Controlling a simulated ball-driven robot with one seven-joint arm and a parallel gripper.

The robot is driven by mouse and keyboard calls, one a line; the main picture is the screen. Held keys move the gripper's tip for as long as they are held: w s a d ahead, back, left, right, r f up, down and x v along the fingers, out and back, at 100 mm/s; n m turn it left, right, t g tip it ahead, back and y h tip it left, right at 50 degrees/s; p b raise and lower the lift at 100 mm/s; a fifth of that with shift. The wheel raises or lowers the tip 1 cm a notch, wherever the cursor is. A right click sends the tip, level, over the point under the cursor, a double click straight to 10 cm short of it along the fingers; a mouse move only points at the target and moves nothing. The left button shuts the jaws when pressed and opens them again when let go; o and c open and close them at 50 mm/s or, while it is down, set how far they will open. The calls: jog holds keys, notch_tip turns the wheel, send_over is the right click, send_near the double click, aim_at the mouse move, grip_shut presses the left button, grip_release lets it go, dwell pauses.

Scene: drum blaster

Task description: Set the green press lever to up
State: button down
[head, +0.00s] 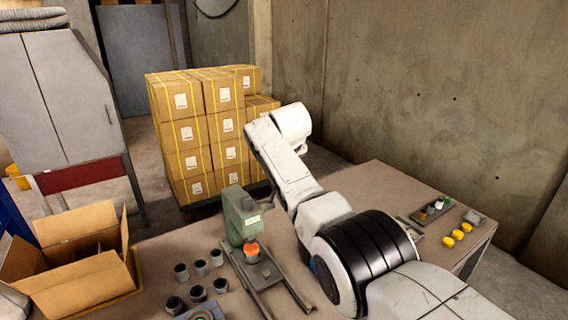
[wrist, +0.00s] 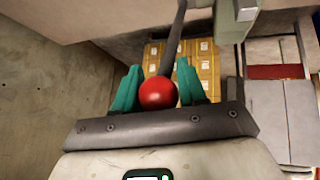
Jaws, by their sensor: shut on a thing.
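The green press (head: 241,216) stands upright on the table in the head view, and part of it shows at the top of the wrist view (wrist: 236,22). Its lever ends in a red ball knob (wrist: 158,93), with a dark shaft (wrist: 178,35) running from the knob to the top edge of the wrist view. My gripper (wrist: 160,82) has its teal fingers on both sides of the knob, shut on it. An orange-topped piece (head: 251,250) sits under the press head.
Several dark cups (head: 200,268) stand left of the press. An open cardboard box (head: 80,255) is at the left. Yellow pieces (head: 458,235) and a small tray of bottles (head: 432,212) lie at the right. Stacked cartons (head: 205,130) stand behind the table (head: 375,185), near a concrete wall.

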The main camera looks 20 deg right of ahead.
jog(key=shift+w+d+r, duration=0.15)
jog(key=shift+d+r, duration=0.1)
jog(key=c, duration=1.1)
grip_release()
jog(key=o, duration=0.3)
jog(key=shift+w+d+f, duration=0.1)
jog(key=shift+o, duration=0.4)
jog(key=shift+f, duration=0.1)
jog(key=shift+a, duration=0.2)
jog(key=shift+s+a+r, duration=0.2)
jog(key=shift+s+r, duration=0.25)
jog(key=shift+r, duration=0.1)
jog(key=d+b+v, duration=0.1)
jog(key=b+v, duration=0.1)
jog(key=v, duration=0.7)
jog(key=shift+a+r, duration=0.2)
jog(key=shift+a, duration=0.15)
